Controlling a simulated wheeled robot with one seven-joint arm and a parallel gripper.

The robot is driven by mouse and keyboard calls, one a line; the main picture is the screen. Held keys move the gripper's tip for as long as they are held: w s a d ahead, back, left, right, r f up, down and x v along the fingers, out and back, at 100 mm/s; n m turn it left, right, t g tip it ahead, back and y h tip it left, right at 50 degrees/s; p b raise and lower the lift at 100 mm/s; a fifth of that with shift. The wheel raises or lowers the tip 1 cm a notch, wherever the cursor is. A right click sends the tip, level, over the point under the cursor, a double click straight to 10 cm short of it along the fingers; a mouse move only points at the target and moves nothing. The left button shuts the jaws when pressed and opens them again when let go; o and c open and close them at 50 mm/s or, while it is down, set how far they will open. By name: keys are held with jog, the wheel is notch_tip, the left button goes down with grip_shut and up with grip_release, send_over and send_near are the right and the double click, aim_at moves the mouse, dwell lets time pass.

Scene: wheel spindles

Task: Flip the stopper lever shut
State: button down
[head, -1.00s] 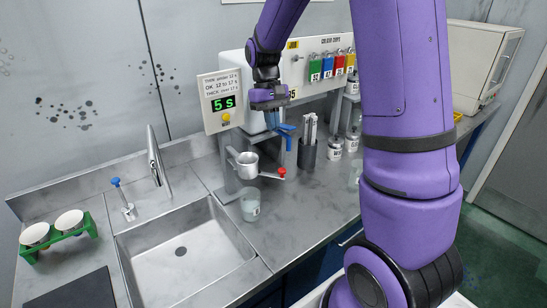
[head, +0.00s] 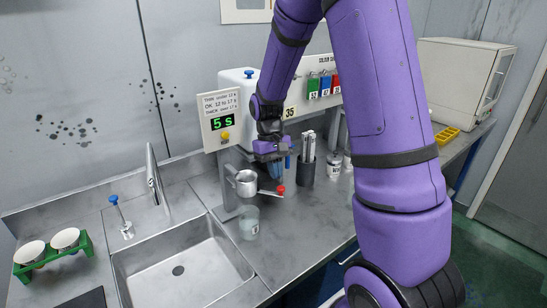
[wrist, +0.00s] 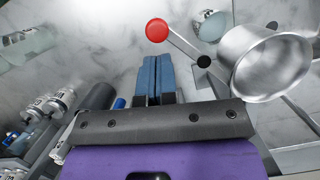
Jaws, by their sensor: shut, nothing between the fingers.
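The stopper lever is a thin metal arm with a red knob (head: 281,189), jutting right from below the metal cup (head: 246,183) on its stand. My gripper (head: 277,172) points down just above the knob in the head view. Its blue fingers (wrist: 157,75) are shut together and empty, apart from the knob in the wrist view. A clear beaker (head: 249,222) stands below the cup.
The timer sign (head: 222,122) reads 5 s. A dark holder with rods (head: 306,168) and small jars (head: 334,164) stand right of my gripper. The sink (head: 180,265) is at front left. The counter in front of the lever is clear.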

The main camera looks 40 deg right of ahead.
jog(key=shift+s+f, duration=0.2)
jog(key=shift+f, duration=0.5)
jog(key=shift+s+a+m, duration=0.3)
jog(key=shift+m, duration=0.1)
jog(key=shift+s+a+m, duration=0.3)
jog(key=shift+m, duration=0.1)
jog(key=shift+a+y, duration=0.1)
jog(key=shift+y, duration=0.2)
jog(key=shift+s+a+m+t+y, duration=0.2)
jog(key=shift+s+a+m, duration=0.25)
jog(key=shift+a+m, duration=0.5)
jog(key=shift+s+a+m+t+y, duration=0.15)
jog(key=shift+s+a+m+y, duration=0.2)
jog(key=shift+a+m, duration=0.6)
jog(key=shift+s+a+m+t+y, duration=0.15)
jog(key=shift+s+a+m, duration=0.35)
jog(key=shift+a+m, duration=0.45)
jog(key=shift+d+m, duration=0.1)
jog(key=shift+m, duration=0.15)
jog(key=shift+w+d, duration=0.1)
